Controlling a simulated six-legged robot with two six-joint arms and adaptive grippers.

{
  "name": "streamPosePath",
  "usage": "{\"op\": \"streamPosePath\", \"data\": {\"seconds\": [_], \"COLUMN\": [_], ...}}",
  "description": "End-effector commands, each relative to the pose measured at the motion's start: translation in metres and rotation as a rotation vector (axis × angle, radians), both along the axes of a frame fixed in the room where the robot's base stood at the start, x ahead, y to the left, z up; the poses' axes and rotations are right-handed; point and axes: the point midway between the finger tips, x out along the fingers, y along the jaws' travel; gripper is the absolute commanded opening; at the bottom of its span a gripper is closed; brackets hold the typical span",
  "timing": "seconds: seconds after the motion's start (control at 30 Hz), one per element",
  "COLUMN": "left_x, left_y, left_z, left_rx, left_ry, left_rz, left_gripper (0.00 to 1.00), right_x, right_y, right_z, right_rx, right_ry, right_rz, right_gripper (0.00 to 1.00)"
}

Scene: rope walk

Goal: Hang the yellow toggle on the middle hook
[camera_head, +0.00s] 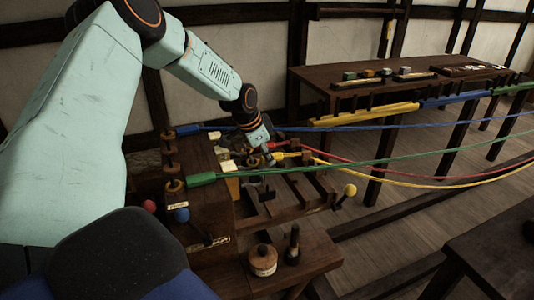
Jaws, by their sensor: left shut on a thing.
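My left gripper (269,156) reaches in from the upper left and points down over the wooden bench. It is shut at the end of the yellow rope, on what looks like the yellow toggle (279,155); the fingers partly hide it. Several dark round hook fittings stand in a row on the left post, with a middle one (170,167) between the blue and green ends. The blue toggle (188,130) is at the upper fitting and the green toggle (202,179) at the lowest one. The held end is well right of this row. My right gripper is not in view.
Green, red and blue ropes run from the bench to the right; the green one (400,155) crosses in front of the yellow rope. A yellow-knobbed lever (350,190), a round wooden pot (263,260) and a dark-handled tool (293,243) are nearby. A table (310,76) stands behind.

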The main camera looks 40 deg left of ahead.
Motion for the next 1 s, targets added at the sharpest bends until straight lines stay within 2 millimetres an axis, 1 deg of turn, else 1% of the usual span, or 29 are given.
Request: {"op": "streamPosePath", "data": {"seconds": [0.27, 0.3, 0.57, 0.87, 1.0], "left_x": [-0.0004, -0.0004, -0.0005, -0.0005, -0.0005], "left_y": [0.0004, 0.0004, 0.0005, 0.0003, 0.0003], "left_z": [-0.0011, -0.0011, -0.0011, -0.0009, 0.0045], "left_rx": [0.0, 0.0, 0.0, 0.0, 0.0], "left_ry": [0.0, 0.0, 0.0, 0.0, 0.0], "left_rz": [0.001, 0.001, 0.0, 0.0, 0.0], "left_gripper": [0.01, 0.27, 0.49, 0.5, 0.5], "right_x": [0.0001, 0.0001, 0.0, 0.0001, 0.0], "right_y": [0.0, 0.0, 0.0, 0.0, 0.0], "right_z": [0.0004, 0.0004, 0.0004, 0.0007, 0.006], "right_rx": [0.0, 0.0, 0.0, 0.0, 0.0], "right_ry": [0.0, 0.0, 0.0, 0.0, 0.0], "right_rz": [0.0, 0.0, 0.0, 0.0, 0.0], "right_gripper": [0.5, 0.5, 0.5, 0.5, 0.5]}}
